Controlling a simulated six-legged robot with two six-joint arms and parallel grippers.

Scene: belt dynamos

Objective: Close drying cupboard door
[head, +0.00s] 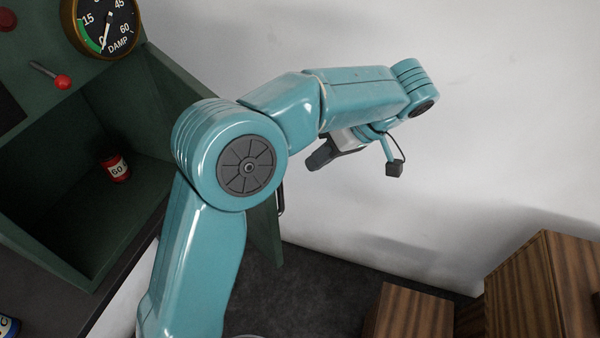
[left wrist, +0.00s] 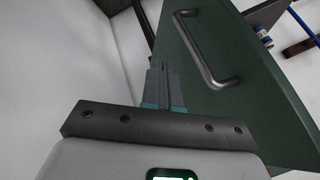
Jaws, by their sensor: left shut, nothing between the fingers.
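The drying cupboard (head: 110,225) is dark green and stands at the left in the head view, its front open. Its green door (head: 265,236) hangs open, seen partly behind my left arm. The door's bar handle (head: 282,200) shows just past my arm. In the left wrist view the door (left wrist: 250,100) fills the right side, with its metal handle (left wrist: 207,52) on it. My left gripper (head: 318,160) is shut and empty, to the right of the door. In the left wrist view its fingertips (left wrist: 160,68) are beside the door's edge; contact cannot be told. My right gripper is out of view.
A red jar marked 60 (head: 116,167) stands inside the cupboard. A DAMP gauge (head: 104,24) and a red-knobbed lever (head: 62,81) are above the opening. Wooden boxes (head: 545,290) stand at the lower right. A white wall (head: 480,150) is behind my arm.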

